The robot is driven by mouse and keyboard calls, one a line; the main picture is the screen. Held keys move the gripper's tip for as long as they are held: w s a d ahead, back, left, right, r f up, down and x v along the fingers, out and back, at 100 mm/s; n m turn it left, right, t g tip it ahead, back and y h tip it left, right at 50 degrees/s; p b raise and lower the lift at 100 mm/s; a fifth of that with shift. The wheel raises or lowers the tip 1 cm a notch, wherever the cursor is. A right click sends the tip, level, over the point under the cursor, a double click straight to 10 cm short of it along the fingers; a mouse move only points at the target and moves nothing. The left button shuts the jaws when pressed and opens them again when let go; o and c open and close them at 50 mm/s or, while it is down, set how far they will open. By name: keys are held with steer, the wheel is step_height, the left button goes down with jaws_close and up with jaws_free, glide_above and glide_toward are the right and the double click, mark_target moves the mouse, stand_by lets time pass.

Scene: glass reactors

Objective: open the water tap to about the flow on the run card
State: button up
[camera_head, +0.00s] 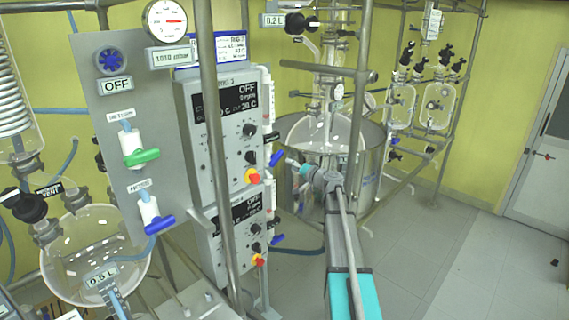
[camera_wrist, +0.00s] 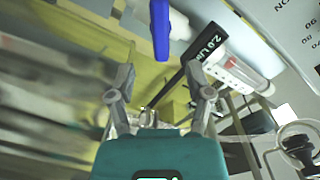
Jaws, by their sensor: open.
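A blue lever handle (camera_head: 277,157), which looks like the water tap, sticks out beside the upper control box. In the wrist view a blue handle (camera_wrist: 160,30) stands at the top centre, beyond and roughly between my fingertips, not touching them. A white valve body shows beside it. My gripper (camera_head: 296,168) is just right of the handle in the head view. In the wrist view my gripper (camera_wrist: 160,82) is open, with nothing between its fingers. A black label (camera_wrist: 205,52) reading about 2.0 L/min lies beside a clear flow tube (camera_wrist: 240,76). A blue-edged card (camera_head: 231,47) is too small to read.
A grey panel (camera_head: 112,95) carries a green-handled tap (camera_head: 141,157) and another blue-handled tap (camera_head: 158,224). A lower control box (camera_head: 225,235) has a second blue lever (camera_head: 277,239). Steel frame posts (camera_head: 213,120) stand near my arm.

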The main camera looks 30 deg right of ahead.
mark_target(278, 160)
steer(key=shift+v, duration=1.8)
steer(key=shift+s, duration=0.1)
steer(key=shift+s+d, duration=0.15)
steer(key=shift+s, duration=0.5)
steer(key=x, duration=1.3)
steer(key=shift+w+f, duration=0.1)
steer(key=shift+w, duration=0.3)
